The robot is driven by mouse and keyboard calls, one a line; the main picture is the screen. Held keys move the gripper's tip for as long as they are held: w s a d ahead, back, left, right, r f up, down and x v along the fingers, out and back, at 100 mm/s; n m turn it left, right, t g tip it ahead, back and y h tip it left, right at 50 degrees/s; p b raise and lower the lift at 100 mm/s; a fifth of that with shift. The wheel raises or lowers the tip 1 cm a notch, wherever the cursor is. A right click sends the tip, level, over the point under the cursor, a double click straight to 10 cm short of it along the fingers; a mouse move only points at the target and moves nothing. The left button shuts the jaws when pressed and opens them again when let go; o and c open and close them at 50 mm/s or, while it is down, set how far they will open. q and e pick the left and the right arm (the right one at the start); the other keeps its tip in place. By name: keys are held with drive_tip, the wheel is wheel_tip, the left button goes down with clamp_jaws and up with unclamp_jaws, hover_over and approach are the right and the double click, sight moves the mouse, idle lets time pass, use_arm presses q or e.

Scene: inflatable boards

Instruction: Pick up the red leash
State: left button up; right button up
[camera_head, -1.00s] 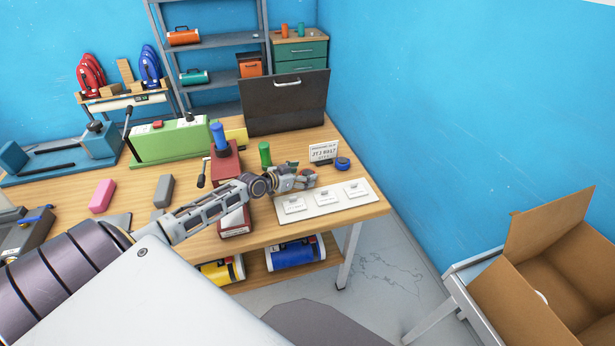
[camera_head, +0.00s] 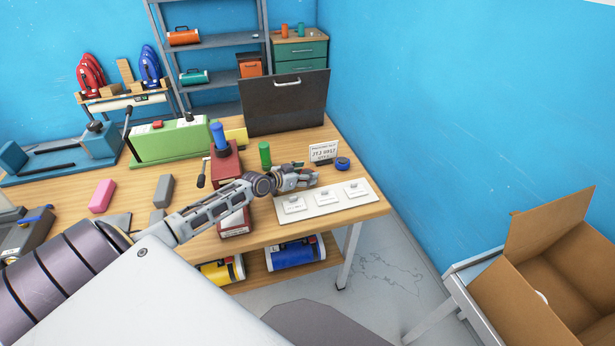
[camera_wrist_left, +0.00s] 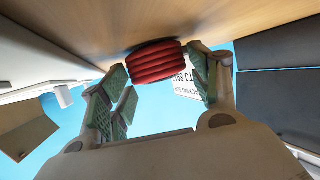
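The red leash (camera_wrist_left: 155,62) is a coiled red bundle on the wooden table (camera_wrist_left: 88,30), seen in the left wrist view. My left gripper (camera_wrist_left: 160,78) is open, with its green-padded fingers on either side of the leash; the coil lies at the gap between the fingertips. I cannot tell whether either finger touches it. In the head view my left gripper (camera_head: 312,178) is low over the table near its right end, and it hides the leash. My right gripper is not in view.
A white panel (camera_head: 322,203) lies just in front of the gripper. A blue coil (camera_head: 342,163), a sign (camera_head: 323,151) and a green cylinder (camera_head: 265,154) stand behind it. A red block (camera_head: 226,165) is to the left. An open cardboard box (camera_head: 540,275) is at right.

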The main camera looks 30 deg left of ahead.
use_arm(q)
drive_tip(key=c, duration=0.6)
wheel_tip(320, 180, up, 10)
drive_tip(key=shift+p, duration=0.35)
